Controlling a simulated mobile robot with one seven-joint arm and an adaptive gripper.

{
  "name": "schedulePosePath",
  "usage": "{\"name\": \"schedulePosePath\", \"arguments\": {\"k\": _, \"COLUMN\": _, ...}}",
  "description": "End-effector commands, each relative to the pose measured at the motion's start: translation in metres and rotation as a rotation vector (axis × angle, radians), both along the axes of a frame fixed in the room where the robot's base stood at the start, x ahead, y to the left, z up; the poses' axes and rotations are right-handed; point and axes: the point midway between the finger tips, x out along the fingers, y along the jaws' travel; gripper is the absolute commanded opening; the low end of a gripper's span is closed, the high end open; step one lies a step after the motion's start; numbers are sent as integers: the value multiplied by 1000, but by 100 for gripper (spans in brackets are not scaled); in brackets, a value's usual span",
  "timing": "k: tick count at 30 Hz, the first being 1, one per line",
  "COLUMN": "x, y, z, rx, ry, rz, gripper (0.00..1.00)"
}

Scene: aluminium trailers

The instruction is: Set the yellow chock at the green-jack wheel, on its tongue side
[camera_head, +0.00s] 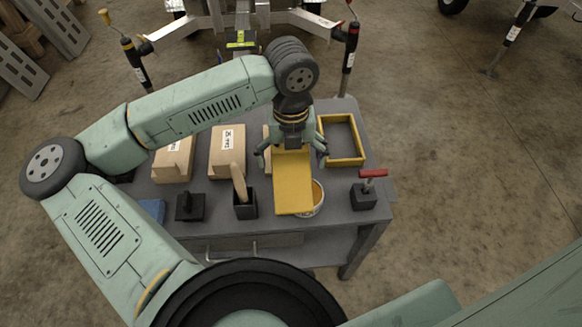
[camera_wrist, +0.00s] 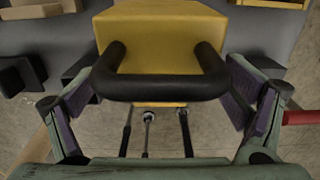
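The yellow chock (camera_head: 293,182) is at the front right part of the grey workbench, below my gripper. In the wrist view the chock (camera_wrist: 160,30) has a black U-shaped handle (camera_wrist: 160,88) facing the camera. My gripper (camera_head: 292,160) points down over it. Its fingers stand spread on either side of the handle, one left and one right in the wrist view (camera_wrist: 160,100). I see no clear grip on the handle. Whether the chock rests fully on the bench is hard to tell.
The workbench (camera_head: 350,215) also carries a yellow open frame (camera_head: 341,140), a red-handled block (camera_head: 365,192), a can (camera_head: 314,198), labelled boxes (camera_head: 228,150) and black holders (camera_head: 190,206). An aluminium trailer frame (camera_head: 300,18) stands behind it. Another jack post (camera_head: 508,42) and wheel (camera_head: 453,4) show upper right. Floor at right is clear.

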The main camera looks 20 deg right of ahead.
Motion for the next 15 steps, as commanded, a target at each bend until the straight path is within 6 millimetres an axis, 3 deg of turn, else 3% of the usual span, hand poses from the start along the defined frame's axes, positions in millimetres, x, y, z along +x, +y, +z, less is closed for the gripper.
{"name": "schedulePosePath", "arguments": {"k": 15, "x": 0, "y": 0, "z": 0, "rx": 0, "ry": 0, "rz": 0, "gripper": 56}}
